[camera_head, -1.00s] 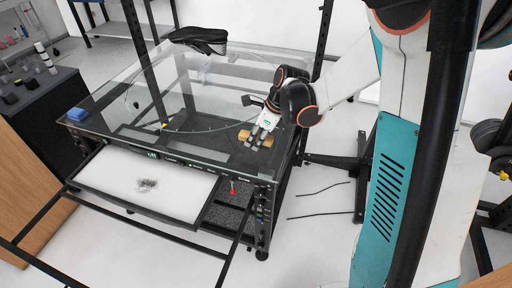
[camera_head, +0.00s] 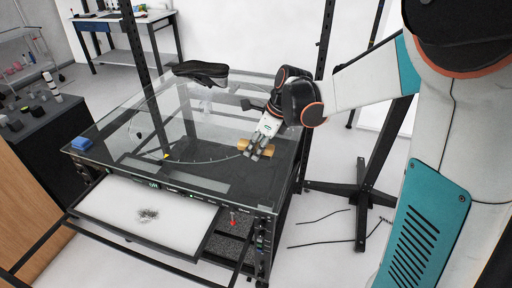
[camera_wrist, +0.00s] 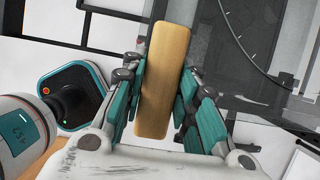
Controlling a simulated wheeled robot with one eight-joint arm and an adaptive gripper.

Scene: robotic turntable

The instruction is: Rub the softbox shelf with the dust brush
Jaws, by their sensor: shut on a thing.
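The dust brush, a wooden block (camera_head: 268,149), also fills the middle of the wrist view (camera_wrist: 164,80). My gripper (camera_head: 259,148) is shut on it, with teal-padded fingers on both sides of the wood. It holds the brush over the right part of the glass-topped turntable; I cannot tell how high. No bristles can be made out. The softbox shelf (camera_head: 105,197) is a white panel in a black frame at the front of the turntable. A grey patch of dust (camera_head: 148,215) lies near its middle. The brush is apart from the shelf, behind it and to the right.
A black shoe (camera_head: 201,71) stands at the back of the glass top (camera_head: 215,115). Black rails (camera_head: 130,250) run in front of the shelf. A black stand (camera_head: 362,190) is on the right floor.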

